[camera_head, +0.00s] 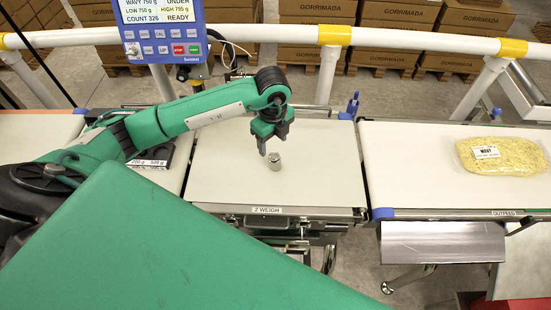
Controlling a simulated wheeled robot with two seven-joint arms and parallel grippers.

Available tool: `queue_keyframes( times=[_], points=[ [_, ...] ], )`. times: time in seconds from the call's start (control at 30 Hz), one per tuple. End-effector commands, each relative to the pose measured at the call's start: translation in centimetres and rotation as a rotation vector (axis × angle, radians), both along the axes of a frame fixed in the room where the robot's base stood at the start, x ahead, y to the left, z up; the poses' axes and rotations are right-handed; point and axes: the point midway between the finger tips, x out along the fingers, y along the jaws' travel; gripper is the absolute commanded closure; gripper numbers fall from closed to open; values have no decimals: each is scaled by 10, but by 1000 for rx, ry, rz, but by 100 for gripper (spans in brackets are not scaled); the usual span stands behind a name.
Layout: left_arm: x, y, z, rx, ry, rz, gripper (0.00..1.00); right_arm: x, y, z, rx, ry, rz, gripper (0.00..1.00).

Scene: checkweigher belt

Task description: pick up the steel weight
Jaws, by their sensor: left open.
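The steel weight (274,162) is a small shiny grey cylinder with a narrower top. It stands upright on the white weigh platform (225,185), a little right of its middle. My left gripper (273,149) is open and points down, just above and around the top of the weight. One finger hides part of the space beside the weight, so I cannot tell if it touches. My right gripper is not in view.
A bag of pasta (500,153) lies on the outfeed belt (400,160) at the right. A dark weight holder (152,160) is left of the platform. A control screen (163,30) and a white rail (270,33) stand behind. The rest of the platform is clear.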

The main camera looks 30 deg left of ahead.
Motion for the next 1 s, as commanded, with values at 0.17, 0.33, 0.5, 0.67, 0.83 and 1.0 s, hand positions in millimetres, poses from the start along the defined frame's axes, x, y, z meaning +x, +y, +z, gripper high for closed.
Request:
queue_keyframes(
  times=[0.17,0.33,0.5,0.67,0.83,1.0],
  points=[
    [0,-1,-31,-2,4,0,40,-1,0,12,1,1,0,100],
    [0,-1,-45,-3,0,-3,40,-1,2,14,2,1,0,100],
    [3,-2,-57,-3,2,-2,40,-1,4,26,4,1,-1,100],
    [6,-3,-79,-3,3,-2,40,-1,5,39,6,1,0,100],
    [6,-3,-96,-3,1,-3,40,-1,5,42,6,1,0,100],
    [7,-3,-99,-3,-1,-4,40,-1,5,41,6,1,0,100]
  ],
)
